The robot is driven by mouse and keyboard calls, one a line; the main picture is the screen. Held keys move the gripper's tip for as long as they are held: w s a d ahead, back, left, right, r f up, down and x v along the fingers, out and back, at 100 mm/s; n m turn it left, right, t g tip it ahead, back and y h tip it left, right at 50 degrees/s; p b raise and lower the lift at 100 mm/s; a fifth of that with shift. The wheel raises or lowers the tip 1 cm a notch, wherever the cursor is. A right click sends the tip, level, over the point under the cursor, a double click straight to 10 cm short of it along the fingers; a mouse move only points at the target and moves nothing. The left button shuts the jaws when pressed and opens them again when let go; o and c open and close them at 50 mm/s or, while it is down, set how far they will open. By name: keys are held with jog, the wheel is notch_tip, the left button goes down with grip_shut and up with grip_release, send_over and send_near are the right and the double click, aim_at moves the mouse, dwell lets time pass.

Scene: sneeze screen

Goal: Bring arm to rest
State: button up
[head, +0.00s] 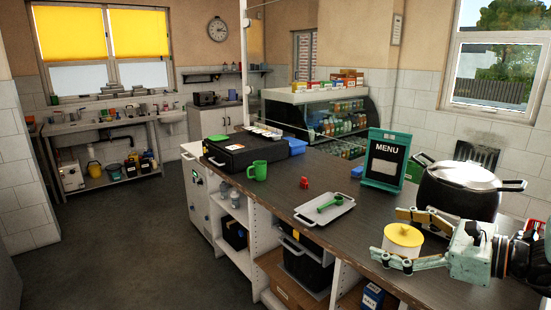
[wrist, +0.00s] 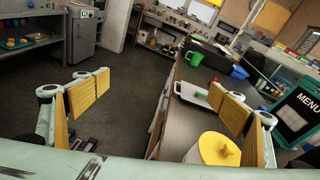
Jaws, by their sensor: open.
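My gripper (head: 388,234) reaches in from the right over the counter (head: 350,270), with its fingers pointing left. The fingers are spread wide, and nothing is held between them in the wrist view (wrist: 162,95). A white tub with a yellow lid (head: 403,238) stands on the counter and overlaps the gripper in the head view. In the wrist view the tub (wrist: 215,150) shows low, beside the right finger; whether they touch I cannot tell.
A large black pot (head: 455,195) with a metal lid and a MENU sign (head: 384,160) stand behind my gripper. A white tray (head: 325,209) with a green scoop (head: 332,202), a red item (head: 304,182) and a green mug (head: 259,171) lie further left. Floor space is open left of the counter.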

jog(key=s+a+r+n+g+y, duration=0.1)
jog(key=s+a+r+n+g, duration=0.35)
jog(key=s+a, duration=0.4)
jog(key=s+a+r+n+g+h, duration=0.1)
jog(key=s+a+n+g+h, duration=0.15)
jog(key=s+a+n, duration=0.4)
jog(key=s+a+r+n+g+h, duration=0.1)
jog(key=s+a+n+g, duration=0.25)
jog(key=s, duration=0.55)
jog(key=s+d+r+n+t+h, duration=0.2)
jog(key=s+d+n+h, duration=0.2)
jog(key=s+n, duration=0.1)
jog(key=s+d+r+n+t+h, duration=0.1)
jog(key=s+d+r+n+h, duration=0.2)
jog(key=s, duration=0.4)
jog(key=shift+s+d+r+n+t+h, duration=0.15)
jog(key=shift+d+r+n+t+h, duration=0.15)
jog(key=shift+d+n+h, duration=0.6)
jog(key=shift+d+f+y, duration=0.1)
jog(key=shift+d+y, duration=0.15)
dwell(0.3)
